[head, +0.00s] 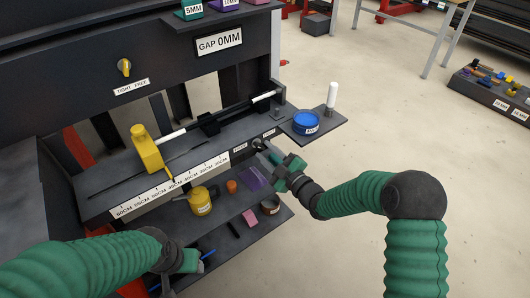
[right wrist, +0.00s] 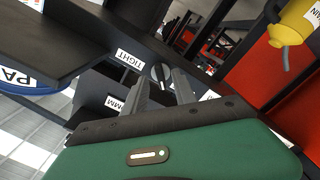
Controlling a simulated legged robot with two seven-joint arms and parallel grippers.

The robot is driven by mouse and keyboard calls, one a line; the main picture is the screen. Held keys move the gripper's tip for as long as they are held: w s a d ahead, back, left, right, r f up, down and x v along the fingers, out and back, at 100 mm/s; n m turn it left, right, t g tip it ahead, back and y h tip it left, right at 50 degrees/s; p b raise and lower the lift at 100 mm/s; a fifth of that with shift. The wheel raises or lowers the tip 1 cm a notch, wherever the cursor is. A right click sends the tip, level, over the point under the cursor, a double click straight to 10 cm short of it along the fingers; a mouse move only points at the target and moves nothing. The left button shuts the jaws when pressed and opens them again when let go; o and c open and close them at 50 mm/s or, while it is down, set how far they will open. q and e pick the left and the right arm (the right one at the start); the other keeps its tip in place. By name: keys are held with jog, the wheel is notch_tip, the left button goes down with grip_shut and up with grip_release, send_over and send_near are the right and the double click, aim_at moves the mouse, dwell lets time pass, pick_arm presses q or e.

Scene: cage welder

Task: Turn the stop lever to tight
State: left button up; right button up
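A small dark round knob with a pale pointer line (right wrist: 160,75) sits on the front edge of the bench, by a white TIGHT label (right wrist: 127,59). I take it for the stop lever. In the head view it is small and partly hidden by my right gripper (head: 266,149). In the right wrist view the gripper's two fingers (right wrist: 162,88) are apart, with the knob between or just beyond their tips. I cannot tell if they touch it. A second label (right wrist: 208,95) is partly hidden by a finger. My left gripper (head: 190,262) is low at the left, its fingers unclear.
A yellow knob (head: 124,67) with its own label is on the back panel. A yellow block (head: 146,150) and a white rod (head: 171,136) lie along the bench. A blue round tin (head: 305,122) stands on the side shelf. The lower shelf holds a yellow can (head: 200,201).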

jog(key=shift+w+a, duration=0.55)
jog(key=shift+a, duration=0.3)
jog(key=shift+d, duration=0.3)
jog(key=shift+c, duration=0.4)
jog(key=shift+d, duration=0.1)
jog(key=shift+c, duration=1.3)
grip_shut()
pick_arm(q)
jog(key=shift+a+f, duration=0.1)
jog(key=shift+a, duration=0.1)
pick_arm(e)
jog(key=shift+r, duration=0.1)
